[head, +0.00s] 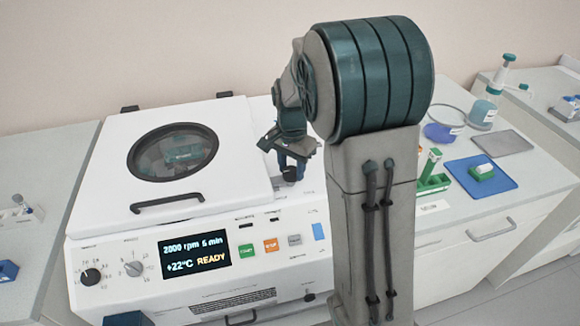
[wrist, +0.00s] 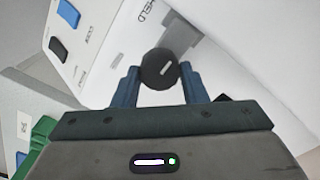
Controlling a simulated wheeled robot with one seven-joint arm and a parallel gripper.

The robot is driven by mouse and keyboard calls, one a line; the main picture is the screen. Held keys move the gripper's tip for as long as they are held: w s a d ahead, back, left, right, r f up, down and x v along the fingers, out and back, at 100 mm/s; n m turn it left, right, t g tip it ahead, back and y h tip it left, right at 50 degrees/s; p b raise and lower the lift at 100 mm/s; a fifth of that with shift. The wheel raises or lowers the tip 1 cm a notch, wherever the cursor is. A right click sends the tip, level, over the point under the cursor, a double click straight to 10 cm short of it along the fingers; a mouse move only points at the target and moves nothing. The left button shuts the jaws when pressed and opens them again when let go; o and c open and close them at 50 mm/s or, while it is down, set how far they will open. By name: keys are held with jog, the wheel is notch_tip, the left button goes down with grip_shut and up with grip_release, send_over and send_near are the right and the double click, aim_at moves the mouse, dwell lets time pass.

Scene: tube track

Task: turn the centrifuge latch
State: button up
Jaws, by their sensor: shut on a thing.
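The centrifuge (head: 120,290) is a white machine in the head view, its lid (head: 95,190) lowered, with a round window and a dark handle. The latch (wrist: 159,69) is a round black knob with a short white line, slanted in the wrist view. In the head view the latch (head: 291,173) is on the top deck, right of the lid, partly hidden by the fingers. My gripper (wrist: 160,80) has its blue fingers shut on either side of the knob. In the head view my gripper (head: 291,165) points down at the deck.
The centrifuge's display (head: 195,249) reads READY, with several buttons and dials beside it. Right of my arm are a green rack (head: 432,184), a blue tray (head: 480,177) and a bottle (head: 483,110). A label reading HELD lies near the knob in the wrist view.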

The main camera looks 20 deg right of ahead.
jog(key=n, duration=0.4)
jog(key=shift+w+b, duration=0.1)
jog(key=shift+b, duration=0.3)
jog(key=n, duration=0.4)
jog(key=shift+n, duration=0.3)
jog(key=n, duration=0.4)
jog(key=shift+a+n+b, duration=0.15)
jog(key=shift+n+b, duration=0.15)
jog(key=shift+b, duration=0.1)
jog(key=shift+r+n, duration=0.1)
jog(key=shift+n, duration=2.1)
jog(key=shift+a, duration=0.1)
jog(key=o, duration=1)
